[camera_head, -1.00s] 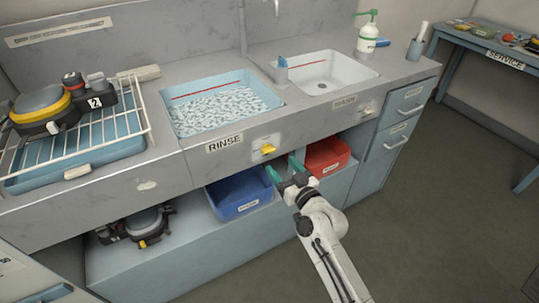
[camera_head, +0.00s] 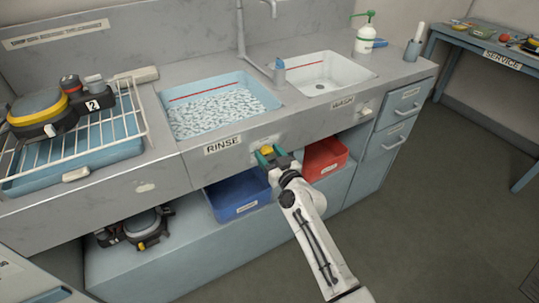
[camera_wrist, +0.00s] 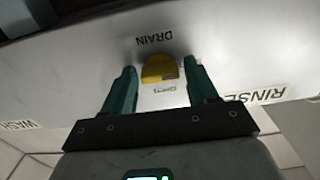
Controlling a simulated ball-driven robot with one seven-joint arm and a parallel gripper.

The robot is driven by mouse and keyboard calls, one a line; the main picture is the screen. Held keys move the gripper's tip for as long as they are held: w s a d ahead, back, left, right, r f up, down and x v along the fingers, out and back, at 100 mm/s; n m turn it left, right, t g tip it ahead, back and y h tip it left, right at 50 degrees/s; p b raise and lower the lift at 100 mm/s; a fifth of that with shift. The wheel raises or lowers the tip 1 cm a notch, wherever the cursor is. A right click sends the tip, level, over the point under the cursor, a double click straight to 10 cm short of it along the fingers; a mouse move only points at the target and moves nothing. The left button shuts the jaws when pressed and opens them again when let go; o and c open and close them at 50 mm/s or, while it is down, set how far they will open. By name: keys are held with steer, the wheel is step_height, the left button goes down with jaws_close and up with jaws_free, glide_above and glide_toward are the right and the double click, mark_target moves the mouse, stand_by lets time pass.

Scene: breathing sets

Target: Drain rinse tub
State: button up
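The rinse tub (camera_head: 262,92) is set in the counter and holds water with a rippled, bright surface. Its yellow drain handle (camera_head: 267,150) is on the counter front, right of the RINSE label (camera_head: 223,145). In the wrist view the yellow handle (camera_wrist: 158,69) sits under the word DRAIN, with a small label beside it, partly hidden. My gripper (camera_head: 268,156) is at the handle. In the wrist view its green fingers (camera_wrist: 160,88) are apart, one on each side of the handle, with gaps visible.
The wash basin (camera_head: 325,75) is to the right, with its own label and knob (camera_head: 366,110). A blue bin (camera_head: 238,196) and a red bin (camera_head: 324,158) sit on the shelf below. A rack (camera_head: 75,142) with breathing gear stands left.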

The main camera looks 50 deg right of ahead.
steer(key=c, duration=0.8)
steer(key=shift+m, duration=0.3)
steer(key=m, duration=0.3)
steer(key=shift+m, duration=2.3)
steer(key=o, duration=1.1)
steer(key=shift+c, duration=0.2)
steer(key=shift+s, duration=0.15)
